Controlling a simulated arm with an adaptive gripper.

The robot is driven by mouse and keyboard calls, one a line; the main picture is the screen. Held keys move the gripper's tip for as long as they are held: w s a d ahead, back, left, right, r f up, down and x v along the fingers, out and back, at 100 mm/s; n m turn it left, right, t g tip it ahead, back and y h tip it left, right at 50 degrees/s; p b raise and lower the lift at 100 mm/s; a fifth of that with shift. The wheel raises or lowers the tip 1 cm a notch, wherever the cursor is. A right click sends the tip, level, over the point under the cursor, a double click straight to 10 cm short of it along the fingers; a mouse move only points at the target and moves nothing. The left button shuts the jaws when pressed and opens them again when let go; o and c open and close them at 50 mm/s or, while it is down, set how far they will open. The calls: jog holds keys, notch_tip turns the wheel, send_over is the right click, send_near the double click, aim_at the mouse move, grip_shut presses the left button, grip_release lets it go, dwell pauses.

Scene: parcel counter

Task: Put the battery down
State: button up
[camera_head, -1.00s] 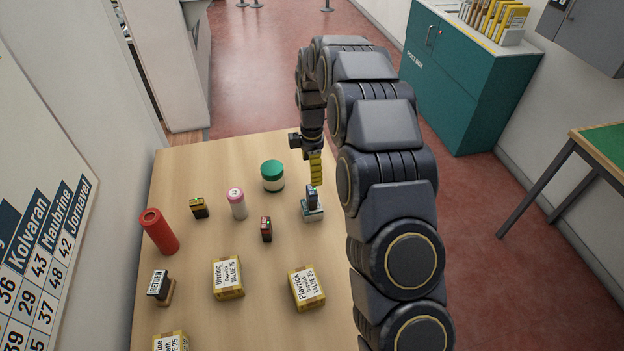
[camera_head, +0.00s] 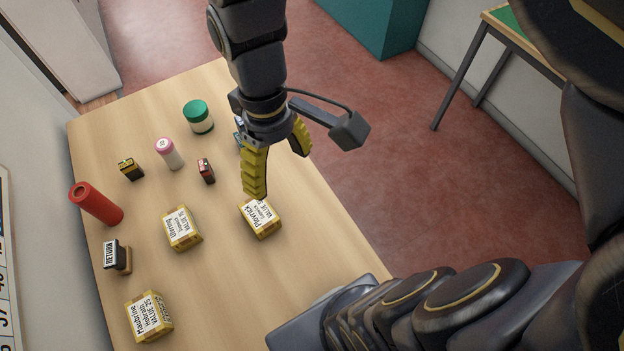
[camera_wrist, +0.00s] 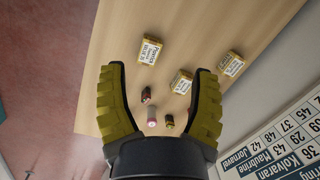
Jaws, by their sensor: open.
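Two small battery-like blocks stand on the table: a black and yellow one (camera_head: 131,168) and a red and black one (camera_head: 206,170). The frames do not tell which is the task's battery. Both show small between the fingers in the wrist view, the red and black one (camera_wrist: 146,95) and the darker one (camera_wrist: 169,121). My gripper (camera_head: 278,168) is open, with nothing between its yellow fingers. In the head view it hangs over the table's right side, with one fingertip just above the Plovrick box in the picture. A small dark item on a pale base (camera_head: 239,135) is mostly hidden behind my gripper.
Labelled boxes stand near: the Plovrick box (camera_head: 261,218), the Uhring box (camera_head: 183,228) and the Maubrine box (camera_head: 149,316). A green-lidded jar (camera_head: 198,117), pink-capped bottle (camera_head: 169,154), red cylinder (camera_head: 96,204) and RETURN stamp (camera_head: 117,256) stand left. The table's middle (camera_head: 225,280) is bare.

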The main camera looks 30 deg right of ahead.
jog(key=s+m, duration=0.4)
jog(key=s, duration=0.4)
jog(key=shift+s+d, duration=0.25)
jog(key=shift+s, duration=0.1)
jog(key=o, duration=0.5)
jog(key=shift+c, duration=0.2)
jog(key=shift+o, duration=1.1)
jog(key=shift+w+r, duration=0.2)
jog(key=shift+w, duration=0.1)
jog(key=w+a+r+n+t, duration=0.1)
jog(key=w+a+r+n, duration=0.2)
jog(key=w+n, duration=0.55)
jog(key=w+a+r+n+t, duration=0.1)
jog(key=w+a+r+n, duration=0.15)
jog(key=w+n, duration=0.6)
notch_tip(320, 180, down, 10)
jog(key=shift+s+r+n, duration=0.2)
jog(key=shift+r+n, duration=0.05)
jog(key=shift+n, duration=0.15)
jog(key=shift+d+r, duration=0.1)
